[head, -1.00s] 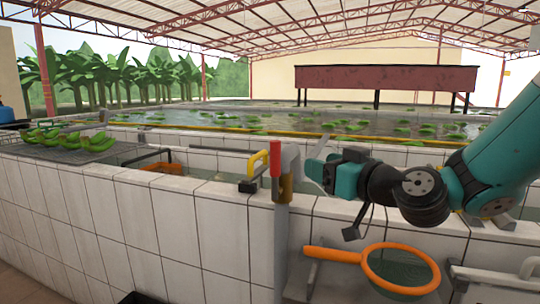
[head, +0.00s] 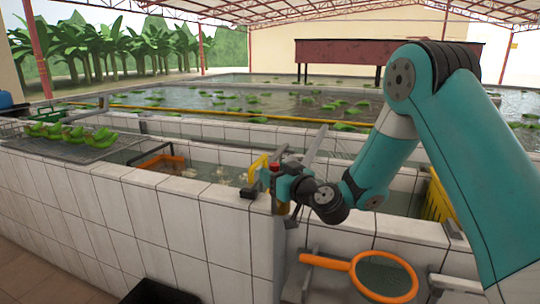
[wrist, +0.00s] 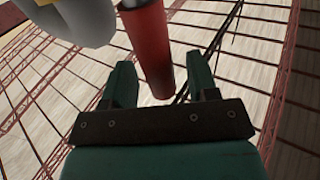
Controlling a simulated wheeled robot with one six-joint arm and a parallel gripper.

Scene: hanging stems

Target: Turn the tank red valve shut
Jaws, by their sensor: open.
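The red valve handle (wrist: 150,45) hangs down into the wrist view from the top, between the two teal fingers of my gripper (wrist: 162,78). The fingers are open, with a gap on the right side; I cannot tell whether either touches the handle. In the head view only a little of the red handle (head: 275,166) shows above my gripper (head: 268,180), which hides most of it. The brass valve body (head: 281,208) shows just below, on top of a grey pipe (head: 280,255) at the tank wall.
A yellow handle (head: 257,167) stands close to the left of the valve. Green bananas (head: 72,134) lie on a rack (head: 92,150) at the left. A yellow crate (head: 437,203) stands at the right.

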